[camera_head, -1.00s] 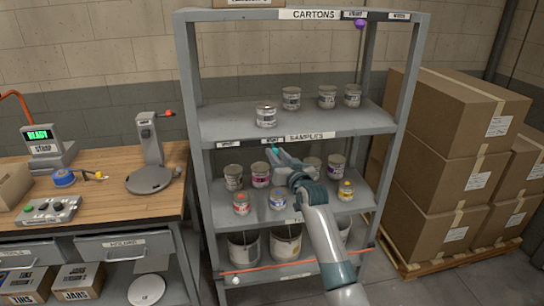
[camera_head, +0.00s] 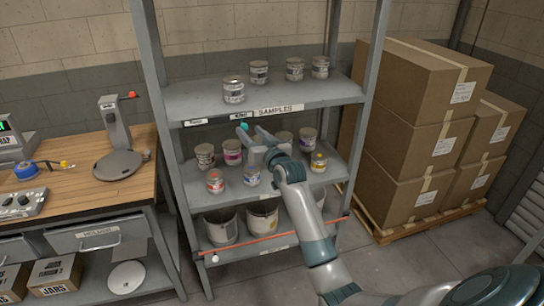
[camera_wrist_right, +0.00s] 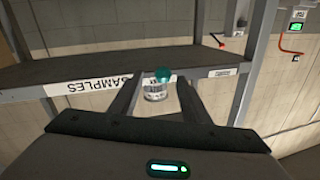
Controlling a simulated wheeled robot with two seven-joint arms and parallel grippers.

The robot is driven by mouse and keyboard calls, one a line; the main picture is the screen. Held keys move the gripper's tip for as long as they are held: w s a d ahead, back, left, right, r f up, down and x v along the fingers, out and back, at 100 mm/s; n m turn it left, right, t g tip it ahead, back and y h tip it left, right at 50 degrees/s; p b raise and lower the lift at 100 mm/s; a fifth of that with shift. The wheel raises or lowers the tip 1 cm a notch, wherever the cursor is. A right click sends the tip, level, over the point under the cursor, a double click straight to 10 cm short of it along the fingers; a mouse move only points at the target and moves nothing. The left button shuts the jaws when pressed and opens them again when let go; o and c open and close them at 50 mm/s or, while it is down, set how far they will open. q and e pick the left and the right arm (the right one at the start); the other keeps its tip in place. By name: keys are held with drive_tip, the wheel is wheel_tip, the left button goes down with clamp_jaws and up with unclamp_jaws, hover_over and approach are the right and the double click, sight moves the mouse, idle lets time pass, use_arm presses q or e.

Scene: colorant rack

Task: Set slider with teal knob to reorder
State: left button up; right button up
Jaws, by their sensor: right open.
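The teal knob (camera_head: 244,127) sits at the front edge of the samples shelf (camera_head: 212,104), just below a small label (camera_head: 242,115) left of the SAMPLES sign. Another small label (camera_head: 195,122) lies farther left; the small print is too fine to read surely. My right gripper (camera_head: 251,132) is open at the knob, just in front of the shelf edge. In the right wrist view the teal knob (camera_wrist_right: 162,75) shows between the tips of my open right gripper (camera_wrist_right: 160,88); contact cannot be told. My left gripper is out of view.
Cans stand on the samples shelf, such as a grey can (camera_head: 233,90), and on the shelf below, such as a red-marked can (camera_head: 215,182). A wooden bench (camera_head: 85,200) is at left, stacked cartons (camera_head: 415,120) at right. An orange bar (camera_head: 270,238) crosses the lower shelf.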

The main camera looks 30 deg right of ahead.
drive_tip(key=s+a+b, duration=0.1)
drive_tip(key=s+b, duration=0.2)
drive_tip(key=s, duration=1.2)
drive_tip(key=shift+b, duration=0.35)
drive_tip(key=shift+w+f, duration=0.1)
drive_tip(key=shift+f, duration=0.05)
